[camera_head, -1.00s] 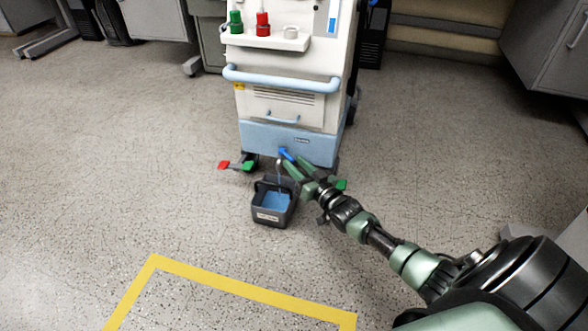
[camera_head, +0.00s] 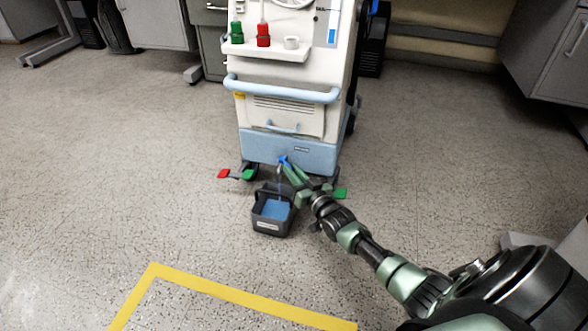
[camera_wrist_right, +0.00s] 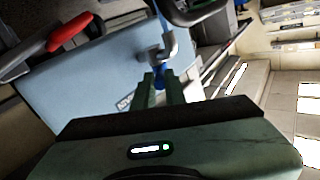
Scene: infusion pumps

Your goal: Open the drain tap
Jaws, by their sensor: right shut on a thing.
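The drain tap (camera_head: 279,168) is low on the front of the white and light blue machine (camera_head: 290,150). It has a grey metal spout, seen close in the right wrist view (camera_wrist_right: 168,45), and a blue handle (camera_head: 283,159). My right gripper (camera_head: 289,168) is shut on the blue handle (camera_wrist_right: 158,76), which shows between its fingertips in the wrist view. A thin pale stream appears to run from the spout into the dark grey bucket (camera_head: 271,225) below, which holds blue liquid (camera_head: 272,209). My left gripper is not in view.
Red (camera_head: 223,174) and green (camera_head: 249,175) pedals stick out at the machine's base, with another green pedal (camera_head: 340,192) on the right. Yellow tape (camera_head: 230,292) marks the floor in front. Open floor lies left of the machine. Grey cabinets (camera_head: 550,45) stand at the right.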

